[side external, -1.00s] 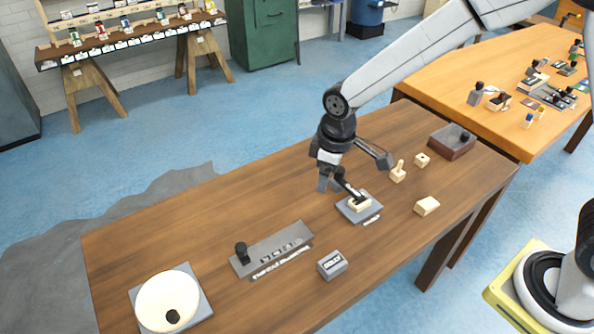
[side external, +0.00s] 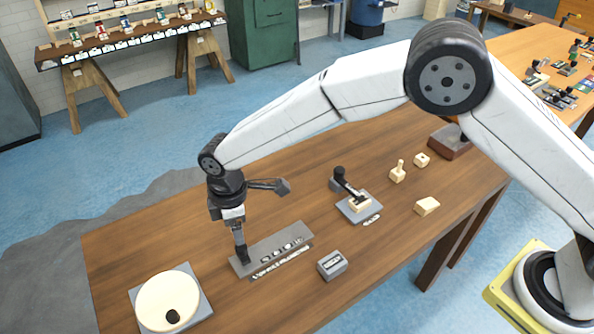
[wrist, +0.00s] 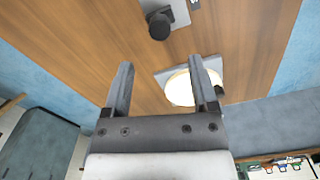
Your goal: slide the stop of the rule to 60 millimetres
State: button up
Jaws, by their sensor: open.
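The rule (side external: 274,249) is a grey bar with marked blocks along its front edge, lying flat on the wooden table. Its stop, a black knob (side external: 242,256), is at the rule's left end. In the wrist view the knob (wrist: 159,25) shows beyond the fingertips, not between them. My gripper (side external: 239,236) is over the left end of the rule, pointing down, with its fingers just above or beside the knob. Whether they touch it I cannot tell. In the wrist view the gripper (wrist: 162,66) has its two fingers apart with nothing between them.
A white dial (side external: 168,300) on a grey plate is left of the rule. A small grey display box (side external: 332,265) is right of it. A black-handled lever device (side external: 362,206), wooden pieces (side external: 427,206) and a dark tray (side external: 451,141) are farther right. The table behind the rule is clear.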

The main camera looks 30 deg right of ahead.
aim_at(242, 253)
jog(key=shift+f, duration=0.1)
jog(key=shift+f, duration=3.8)
grip_shut()
